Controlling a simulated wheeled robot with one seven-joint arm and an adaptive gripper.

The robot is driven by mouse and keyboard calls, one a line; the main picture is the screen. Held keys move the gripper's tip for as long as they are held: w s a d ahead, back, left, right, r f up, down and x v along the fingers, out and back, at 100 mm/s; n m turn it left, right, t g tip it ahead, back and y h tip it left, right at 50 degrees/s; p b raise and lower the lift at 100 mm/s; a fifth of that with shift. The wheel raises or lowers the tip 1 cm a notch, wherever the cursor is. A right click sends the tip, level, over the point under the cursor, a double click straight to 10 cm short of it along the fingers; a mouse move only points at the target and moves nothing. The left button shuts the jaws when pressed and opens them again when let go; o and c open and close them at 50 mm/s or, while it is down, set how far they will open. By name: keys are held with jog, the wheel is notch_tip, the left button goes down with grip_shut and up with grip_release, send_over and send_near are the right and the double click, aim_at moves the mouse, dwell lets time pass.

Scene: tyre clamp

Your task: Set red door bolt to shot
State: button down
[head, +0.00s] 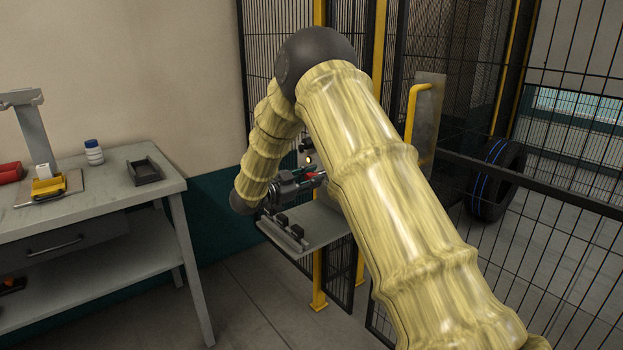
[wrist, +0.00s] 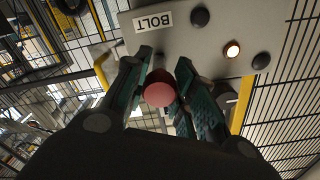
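The red bolt knob (wrist: 159,89) is a round ball between the two teal-padded fingers of my gripper (wrist: 164,62) in the wrist view. The fingers lie close on either side of it; I cannot tell whether both press on it. A grey panel (wrist: 190,45) with a white "BOLT" label (wrist: 153,21) is just beyond the fingertips. In the head view my gripper (head: 312,181) is at the panel beside the cage door, with a bit of red showing at its fingers. My arm hides most of the bolt there.
The panel carries a lit lamp (wrist: 232,50) and dark round buttons (wrist: 200,17). A small grey shelf (head: 325,229) with dark blocks is below my gripper. Black mesh fencing (head: 560,190) and yellow posts surround it. A workbench (head: 100,195) stands left; a tyre (head: 493,180) is behind the fence.

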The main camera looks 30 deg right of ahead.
jog(key=shift+w+d+p, duration=0.15)
jog(key=shift+d+p, duration=0.15)
jog(key=shift+d, duration=1.8)
jog(key=c, duration=1.1)
grip_release()
jog(key=shift+d, duration=0.2)
jog(key=shift+a, duration=0.1)
jog(key=shift+a, duration=0.1)
jog(key=a, duration=0.8)
jog(key=s+a, duration=0.1)
jog(key=a, duration=0.3)
jog(key=shift+d, duration=0.1)
